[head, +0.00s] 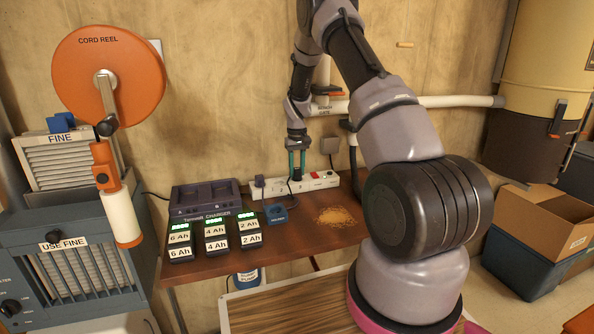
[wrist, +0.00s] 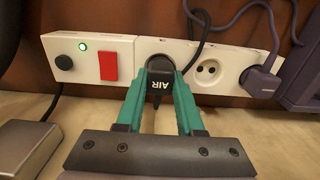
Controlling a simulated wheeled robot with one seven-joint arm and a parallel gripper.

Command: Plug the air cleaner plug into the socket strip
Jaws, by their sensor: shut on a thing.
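The white socket strip (head: 326,180) lies at the back of the bench against the wall and crosses the wrist view (wrist: 232,62). My gripper (head: 295,176) is over the strip. In the wrist view my gripper (wrist: 160,90) has its teal fingers shut on a black plug marked AIR (wrist: 160,82). The plug is at a round socket beside the red switch (wrist: 108,66), its front up against or very near the socket face. I cannot tell whether its pins are in. Its black cord (wrist: 203,42) rises on the right. An empty socket (wrist: 208,72) is right of it.
A dark blue plug (wrist: 262,78) occupies the strip's end socket. A battery charger (head: 205,198), several batteries (head: 216,236) and a blue tagged item (head: 276,212) are on the bench. A sawdust pile (head: 336,216) lies right of them.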

